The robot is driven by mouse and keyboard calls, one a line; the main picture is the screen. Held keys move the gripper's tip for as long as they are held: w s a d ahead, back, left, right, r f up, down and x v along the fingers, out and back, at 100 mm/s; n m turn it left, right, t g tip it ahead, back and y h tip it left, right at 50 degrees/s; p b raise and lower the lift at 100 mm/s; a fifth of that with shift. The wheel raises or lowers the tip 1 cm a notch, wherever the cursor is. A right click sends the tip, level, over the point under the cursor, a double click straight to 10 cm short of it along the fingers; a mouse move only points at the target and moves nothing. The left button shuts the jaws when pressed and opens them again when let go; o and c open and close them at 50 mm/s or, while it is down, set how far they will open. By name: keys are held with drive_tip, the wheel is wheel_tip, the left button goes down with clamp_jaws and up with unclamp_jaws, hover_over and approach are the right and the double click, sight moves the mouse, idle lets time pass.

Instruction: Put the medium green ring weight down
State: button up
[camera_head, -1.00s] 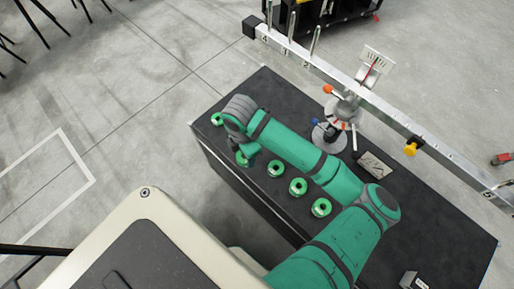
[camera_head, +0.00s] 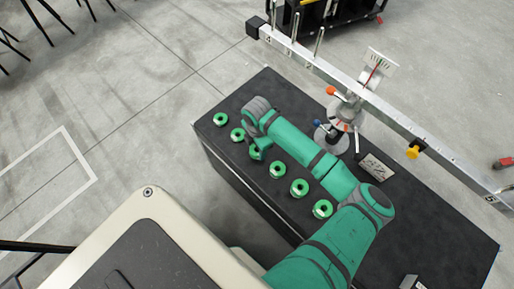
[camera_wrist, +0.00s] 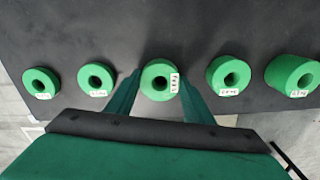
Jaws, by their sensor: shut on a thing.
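My gripper (camera_wrist: 160,76) is shut on a green ring weight (camera_wrist: 160,92), with one finger on each side of it in the wrist view. The ring has a dark centre hole and a white label on its right side. In the head view my gripper (camera_head: 257,148) is over the row of rings, near the table's left front edge, and partly hides this ring. The held ring is in line with its neighbours, at or very near the black tabletop (camera_head: 400,225); I cannot tell whether it touches.
Neighbouring green rings stand to the left (camera_wrist: 96,79) and right (camera_wrist: 228,75), close to the fingers. A long metal balance beam (camera_head: 390,118) on a stand (camera_head: 333,138) is behind my arm. A small plate (camera_head: 376,167) lies beside the stand.

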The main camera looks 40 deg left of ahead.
drive_tip(key=shift+f, duration=0.2)
drive_tip(key=o, duration=1.3)
